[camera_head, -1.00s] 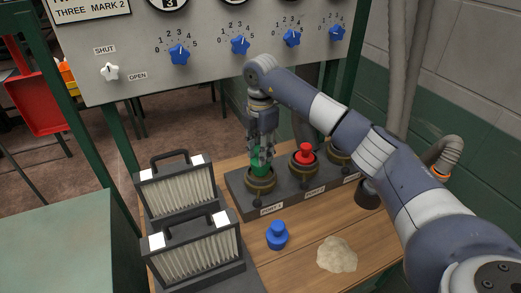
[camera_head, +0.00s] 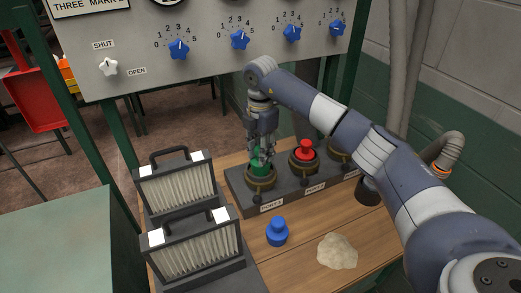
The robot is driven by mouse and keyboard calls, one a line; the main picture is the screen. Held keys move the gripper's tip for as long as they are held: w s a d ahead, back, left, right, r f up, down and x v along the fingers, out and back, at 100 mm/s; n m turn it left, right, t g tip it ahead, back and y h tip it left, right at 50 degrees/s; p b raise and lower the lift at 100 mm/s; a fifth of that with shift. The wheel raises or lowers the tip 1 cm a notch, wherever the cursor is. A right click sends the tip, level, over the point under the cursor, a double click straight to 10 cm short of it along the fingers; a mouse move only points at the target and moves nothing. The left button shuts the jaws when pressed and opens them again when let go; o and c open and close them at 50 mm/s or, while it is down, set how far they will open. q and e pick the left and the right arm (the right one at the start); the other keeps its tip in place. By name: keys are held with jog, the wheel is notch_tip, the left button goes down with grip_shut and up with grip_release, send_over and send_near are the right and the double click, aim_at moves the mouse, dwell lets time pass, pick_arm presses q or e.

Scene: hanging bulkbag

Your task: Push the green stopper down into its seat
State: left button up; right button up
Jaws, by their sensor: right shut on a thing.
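The green stopper (camera_head: 260,165) stands upright in the mouth of the leftmost port (camera_head: 260,184), a brass-coloured ring on the dark port block (camera_head: 237,189). My right gripper (camera_head: 261,151) points straight down over that port, its fingers shut around the stopper's upper part. The fingers hide much of the stopper, and how deep it sits in the seat is hard to tell. My left gripper is not in view.
A red stopper (camera_head: 305,149) sits in the middle port to the right. A blue stopper (camera_head: 277,232) and a beige lump (camera_head: 337,252) are on the wooden bench (camera_head: 300,223). Two filter panels (camera_head: 177,192) stand at left. The knob panel (camera_head: 205,62) rises behind.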

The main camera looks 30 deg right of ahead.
jog(key=shift+f+b, duration=0.6)
jog(key=shift+f, duration=0.9)
dwell(0.3)
jog(key=o, duration=1.2)
jog(key=shift+c, duration=0.2)
notch_tip(320, 180, up, 12)
jog(key=shift+r, duration=0.1)
